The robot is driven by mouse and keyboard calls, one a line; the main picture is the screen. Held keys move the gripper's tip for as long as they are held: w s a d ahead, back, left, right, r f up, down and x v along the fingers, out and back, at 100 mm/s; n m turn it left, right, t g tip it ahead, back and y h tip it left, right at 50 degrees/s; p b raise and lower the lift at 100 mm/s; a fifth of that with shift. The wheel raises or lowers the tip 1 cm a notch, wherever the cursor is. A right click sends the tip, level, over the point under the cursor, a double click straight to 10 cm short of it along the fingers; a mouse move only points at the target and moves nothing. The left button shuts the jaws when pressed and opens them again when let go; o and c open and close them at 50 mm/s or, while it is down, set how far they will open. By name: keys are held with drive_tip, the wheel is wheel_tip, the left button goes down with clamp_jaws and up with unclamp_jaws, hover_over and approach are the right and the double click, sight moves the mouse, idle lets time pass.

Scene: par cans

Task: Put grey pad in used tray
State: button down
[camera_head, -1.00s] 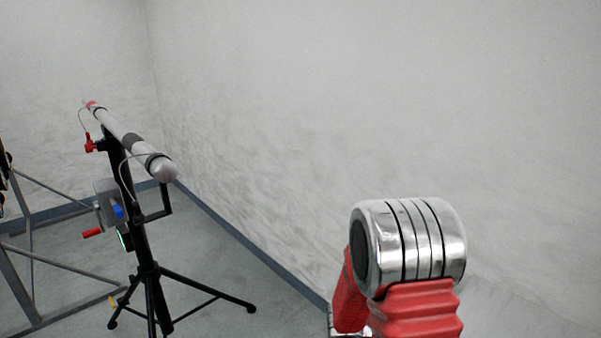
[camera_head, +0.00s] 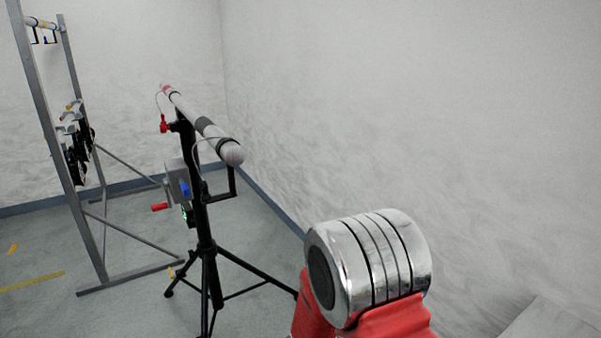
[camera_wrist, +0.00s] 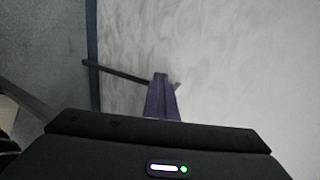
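My gripper (camera_wrist: 162,97) shows in the wrist view as two dark purple fingers. They lie close together, with no gap that I can make out and nothing visible between them. They point out over the floor and the pale wall. In the head view only a red and silver part of my arm shows at the lower right; the gripper is out of that view. I see no grey pad and no used tray in either view.
A black tripod stand (camera_head: 203,235) carries a long grey tube (camera_head: 192,113) left of my arm. A tall metal frame (camera_head: 52,120) with dark fixtures (camera_head: 78,150) stands farther left. A pale flat surface (camera_head: 550,322) shows at the lower right. Floor (camera_head: 120,240) is open between the stands.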

drive_tip(key=shift+n+t+y, duration=0.3)
drive_tip(key=shift+n+t, duration=0.2)
drive_tip(key=shift+n, duration=0.1)
drive_tip(key=a, duration=0.5)
drive_tip(key=shift+a+f, duration=0.1)
drive_tip(key=shift+f, duration=0.05)
